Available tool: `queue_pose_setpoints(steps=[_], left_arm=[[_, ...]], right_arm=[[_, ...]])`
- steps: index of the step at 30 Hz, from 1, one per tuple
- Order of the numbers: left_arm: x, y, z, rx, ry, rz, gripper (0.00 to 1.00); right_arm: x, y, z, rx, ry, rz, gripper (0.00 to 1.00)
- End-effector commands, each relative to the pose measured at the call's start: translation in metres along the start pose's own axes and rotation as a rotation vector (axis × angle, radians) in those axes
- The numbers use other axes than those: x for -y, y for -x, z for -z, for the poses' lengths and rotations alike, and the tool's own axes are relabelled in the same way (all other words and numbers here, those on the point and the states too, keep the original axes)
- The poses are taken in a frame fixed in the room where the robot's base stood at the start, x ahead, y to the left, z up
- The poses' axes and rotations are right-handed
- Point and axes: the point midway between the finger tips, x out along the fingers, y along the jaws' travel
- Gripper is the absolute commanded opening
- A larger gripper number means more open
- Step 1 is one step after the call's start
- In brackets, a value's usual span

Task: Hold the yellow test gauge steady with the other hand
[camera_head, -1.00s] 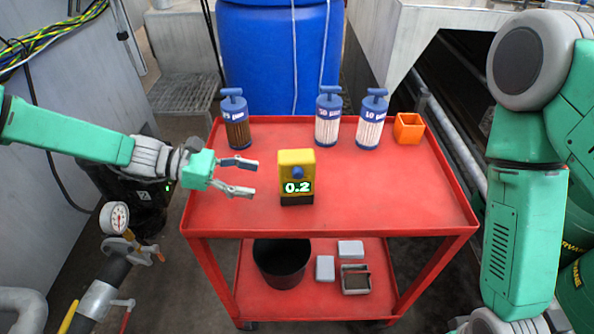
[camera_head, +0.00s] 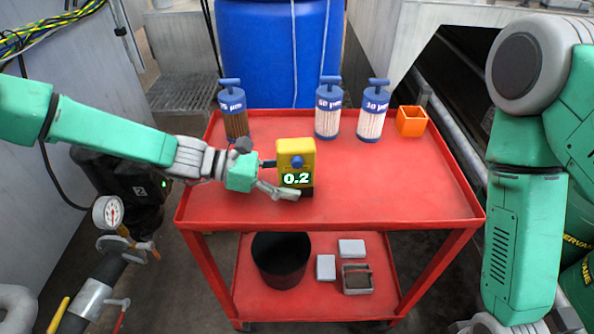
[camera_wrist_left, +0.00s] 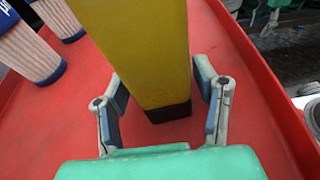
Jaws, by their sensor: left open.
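The yellow test gauge (camera_head: 296,155) stands upright on the red cart's top shelf, with a blue knob and a display reading 0.2. My left gripper (camera_head: 280,177) is at its left side, one finger behind it and one in front. In the left wrist view the gauge's yellow body and black base (camera_wrist_left: 150,60) stand between the two open fingers (camera_wrist_left: 165,105), with a gap visible on either side. My right arm shows at the right, but its gripper is out of view.
The red cart (camera_head: 400,185) carries three blue-capped filter cylinders (camera_head: 328,108) and an orange square cup (camera_head: 411,121) along its back. Its lower shelf holds a black bucket (camera_head: 281,260) and small grey boxes. The top shelf right of the gauge is clear.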

Motion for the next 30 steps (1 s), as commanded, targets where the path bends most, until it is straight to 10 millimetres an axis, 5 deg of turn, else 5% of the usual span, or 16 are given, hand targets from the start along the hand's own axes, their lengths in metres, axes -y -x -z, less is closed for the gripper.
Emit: queue_pose_setpoints(steps=[3, 6, 7, 9, 10, 13, 14, 17, 18, 30], left_arm=[[0.0000, 0.0000, -0.0001, 0.000, 0.000, 0.000, 0.55], [0.0000, 0.0001, -0.0001, 0.000, 0.000, 0.000, 0.23], [0.0000, 0.0001, -0.0001, 0.000, 0.000, 0.000, 0.20], [0.0000, 0.0001, -0.0001, 0.000, 0.000, 0.000, 0.20], [-0.0001, 0.0001, 0.0000, 0.000, 0.000, 0.000, 0.33], [-0.0001, 0.0002, 0.0000, 0.000, 0.000, 0.000, 0.02], [-0.0001, 0.0002, 0.0000, 0.000, -0.001, 0.000, 0.02], [-0.0001, 0.0002, 0.0000, 0.000, -0.001, 0.000, 0.02], [-0.0001, 0.0002, 0.0000, 0.000, -0.001, 0.000, 0.02], [-0.0002, 0.0003, 0.0001, 0.000, -0.001, 0.000, 0.02]], right_arm=[[0.0000, 0.0002, 0.0001, 0.000, 0.000, 0.000, 0.40], [0.0000, 0.0002, 0.0001, 0.000, 0.000, 0.000, 0.40], [0.0000, 0.0002, 0.0001, 0.000, 0.000, 0.000, 0.40], [0.0000, 0.0002, 0.0001, 0.000, 0.000, 0.000, 0.40], [0.0000, 0.0002, 0.0001, 0.000, 0.000, 0.000, 0.40], [0.0000, 0.0002, 0.0001, 0.000, 0.000, 0.000, 0.40], [0.0000, 0.0002, 0.0001, 0.000, 0.000, 0.000, 0.40], [0.0000, 0.0002, 0.0001, 0.000, 0.000, 0.000, 0.05], [0.0000, 0.0002, 0.0002, 0.000, 0.000, 0.000, 0.00], [0.0000, 0.0002, 0.0001, 0.000, 0.000, 0.000, 0.00]])
